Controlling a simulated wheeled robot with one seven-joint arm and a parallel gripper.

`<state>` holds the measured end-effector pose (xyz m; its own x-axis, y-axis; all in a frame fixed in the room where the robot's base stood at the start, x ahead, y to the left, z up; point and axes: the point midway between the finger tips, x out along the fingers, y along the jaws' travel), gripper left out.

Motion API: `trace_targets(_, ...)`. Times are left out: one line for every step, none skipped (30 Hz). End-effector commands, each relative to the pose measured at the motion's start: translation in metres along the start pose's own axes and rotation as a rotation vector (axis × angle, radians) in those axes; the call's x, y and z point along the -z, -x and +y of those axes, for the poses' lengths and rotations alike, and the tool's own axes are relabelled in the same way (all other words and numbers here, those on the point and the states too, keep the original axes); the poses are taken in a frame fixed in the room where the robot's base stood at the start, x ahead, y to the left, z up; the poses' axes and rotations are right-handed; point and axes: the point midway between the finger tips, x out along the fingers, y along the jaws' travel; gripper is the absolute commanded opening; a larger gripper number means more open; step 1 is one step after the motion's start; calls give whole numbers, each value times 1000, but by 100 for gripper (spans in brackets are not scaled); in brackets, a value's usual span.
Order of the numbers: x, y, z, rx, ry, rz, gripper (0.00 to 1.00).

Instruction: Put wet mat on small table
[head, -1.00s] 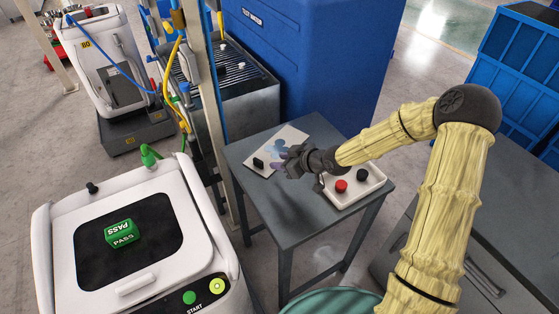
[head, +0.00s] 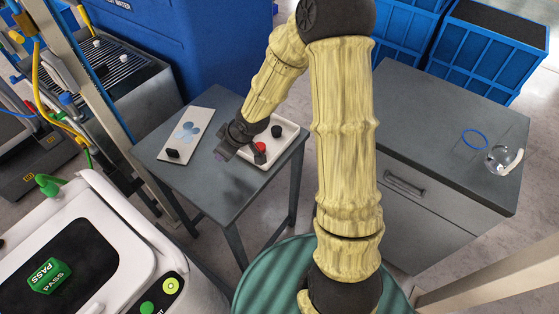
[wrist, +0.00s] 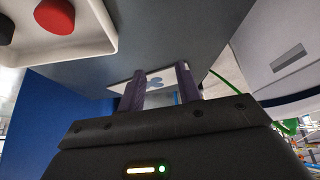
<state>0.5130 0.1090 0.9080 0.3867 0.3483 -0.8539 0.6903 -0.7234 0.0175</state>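The mat, a pale rectangular sheet with a light-blue, petal-shaped patch (head: 187,132) and a small black block (head: 172,154) at its near end, lies flat on the left part of the grey small table (head: 205,188). The mat also shows between my fingers in the wrist view (wrist: 155,82), beyond them. My gripper (head: 221,155) is just to the right of the mat, low over the table and apart from the mat. In the wrist view its two fingers (wrist: 162,78) stand apart with nothing between them.
A white tray (head: 291,128) with a red knob (head: 261,147) and a black knob (head: 277,131) is on the table beside my gripper. A grey cabinet (head: 440,110) stands right, bearing a blue ring (head: 474,139) and a clear round item. A white machine is at left.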

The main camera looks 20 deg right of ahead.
Motion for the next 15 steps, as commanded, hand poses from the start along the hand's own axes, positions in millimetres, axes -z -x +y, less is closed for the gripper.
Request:
trace_targets(-9, 17, 2, -39, -32, -48, 34)
trace_targets(-17, 26, 4, -60, -60, -78, 34)
trace_targets(-25, 38, 5, -88, -98, -114, 34)
trace_targets(-32, 48, 6, -109, -130, -140, 34)
trace_targets(-39, 59, 6, -130, -162, -163, 34)
trace_targets(-47, 72, 6, -156, -208, -191, 34)
trace_targets(-53, 83, 6, -174, -244, -210, 34)
trace_targets(-59, 93, 5, -192, -280, -226, 34)
trace_targets(-67, 107, 2, -213, -332, -245, 34)
trace_targets(-73, 117, 0, -228, -371, -257, 34)
trace_targets(-78, 127, -3, -240, -411, -269, 34)
trace_targets(-86, 140, -8, -254, -468, -280, 34)
trace_targets(-91, 148, -11, -263, -509, -287, 34)
trace_targets(-96, 156, -15, -269, -548, -292, 34)
trace_targets(-102, 166, -20, -274, -596, -297, 34)
